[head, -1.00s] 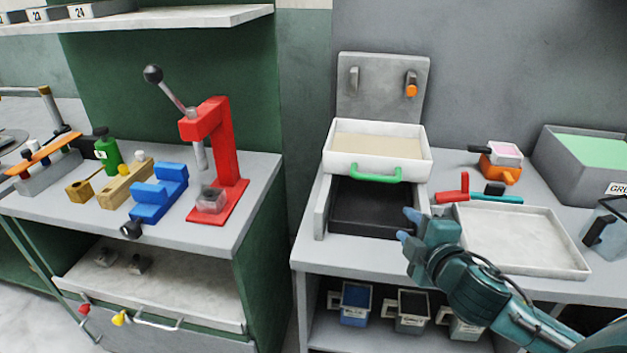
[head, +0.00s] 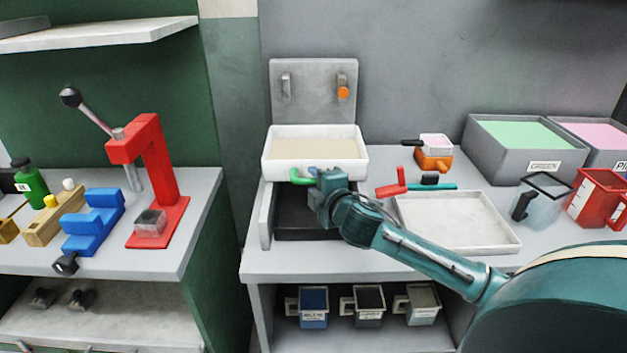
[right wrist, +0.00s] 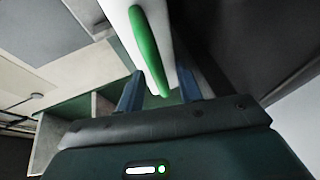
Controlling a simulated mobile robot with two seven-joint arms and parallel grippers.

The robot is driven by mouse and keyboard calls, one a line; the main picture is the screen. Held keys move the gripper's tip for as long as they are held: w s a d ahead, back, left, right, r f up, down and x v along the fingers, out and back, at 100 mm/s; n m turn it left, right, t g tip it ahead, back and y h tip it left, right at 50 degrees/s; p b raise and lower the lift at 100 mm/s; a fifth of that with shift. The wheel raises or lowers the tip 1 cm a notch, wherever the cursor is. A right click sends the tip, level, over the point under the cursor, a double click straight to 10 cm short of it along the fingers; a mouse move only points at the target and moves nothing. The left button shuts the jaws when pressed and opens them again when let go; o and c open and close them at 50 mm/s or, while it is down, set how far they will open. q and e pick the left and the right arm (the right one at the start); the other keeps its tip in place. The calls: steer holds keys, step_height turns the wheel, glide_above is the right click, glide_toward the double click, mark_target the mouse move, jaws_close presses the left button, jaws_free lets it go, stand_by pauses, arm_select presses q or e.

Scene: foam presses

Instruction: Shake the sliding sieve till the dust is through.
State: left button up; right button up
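The sliding sieve (head: 275,169) is a white tray with a layer of beige dust (head: 315,148), sitting at the back of a grey frame (head: 265,218). Its green handle (head: 299,177) is on the front; it also shows in the right wrist view (right wrist: 150,45). A dark, open box (head: 300,222) lies below and in front of the sieve. My right gripper (head: 318,180) is at the handle and covers its right part. In the right wrist view, its blue fingers (right wrist: 160,85) stand apart on either side of the handle, with gaps visible. My left gripper is out of view.
A shallow white tray (head: 460,225) lies right of the frame, under my right arm. A red tool (head: 400,185) and an orange tool (head: 433,158) lie behind it. Grey bins (head: 530,165) and jugs (head: 598,195) stand at the right. A red press (head: 160,180) stands on the left bench.

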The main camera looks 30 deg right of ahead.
steer(key=shift+w+d+f, duration=0.1)
steer(key=shift+w, duration=0.5)
steer(key=shift+c, duration=0.6)
jaws_close()
